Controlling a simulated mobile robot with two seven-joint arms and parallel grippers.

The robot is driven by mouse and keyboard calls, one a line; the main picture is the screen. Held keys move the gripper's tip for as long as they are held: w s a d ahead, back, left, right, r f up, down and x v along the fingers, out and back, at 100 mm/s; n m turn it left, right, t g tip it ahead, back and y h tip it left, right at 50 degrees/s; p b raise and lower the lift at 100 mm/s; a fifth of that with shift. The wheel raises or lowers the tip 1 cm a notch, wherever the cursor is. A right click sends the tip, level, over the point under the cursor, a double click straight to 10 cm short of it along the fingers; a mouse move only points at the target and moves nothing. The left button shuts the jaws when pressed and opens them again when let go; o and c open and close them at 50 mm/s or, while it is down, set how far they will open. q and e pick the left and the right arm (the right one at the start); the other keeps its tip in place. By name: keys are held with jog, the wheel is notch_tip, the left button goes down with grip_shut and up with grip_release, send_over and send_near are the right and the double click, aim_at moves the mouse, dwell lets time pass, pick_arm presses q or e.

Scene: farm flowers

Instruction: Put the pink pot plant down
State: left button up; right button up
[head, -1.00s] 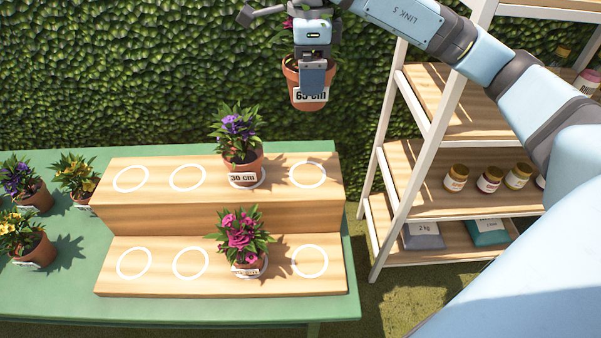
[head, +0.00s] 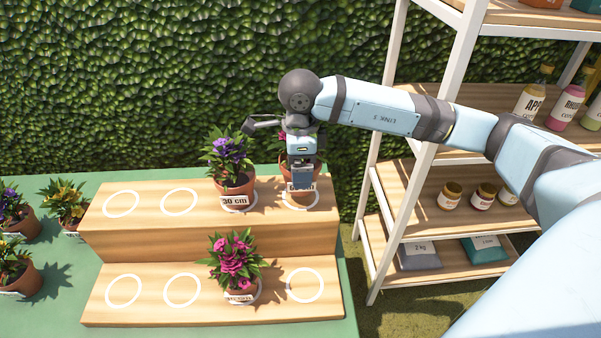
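My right gripper (head: 302,175) comes down from above and is shut on the pink pot plant (head: 315,187), a terracotta pot mostly hidden behind the gripper. A little pink bloom and some leaves show beside the gripper. The pot is upright over the rightmost white circle (head: 301,207) of the upper step. I cannot tell whether its base touches the wood. My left gripper is not in view.
A purple-flowered pot (head: 233,182) labelled 30 cm stands close on the left. Another pink-flowered pot (head: 238,270) stands on the lower step of the wooden stand (head: 150,240). Both left circles on each step are empty. A shelf rack (head: 440,165) stands at right.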

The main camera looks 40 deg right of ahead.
jog(key=shift+f, duration=1.5)
jog(key=shift+f, duration=0.1)
jog(key=o, duration=0.9)
jog(key=shift+r, duration=0.25)
notch_tip(320, 180, up, 12)
jog(key=shift+f, duration=0.1)
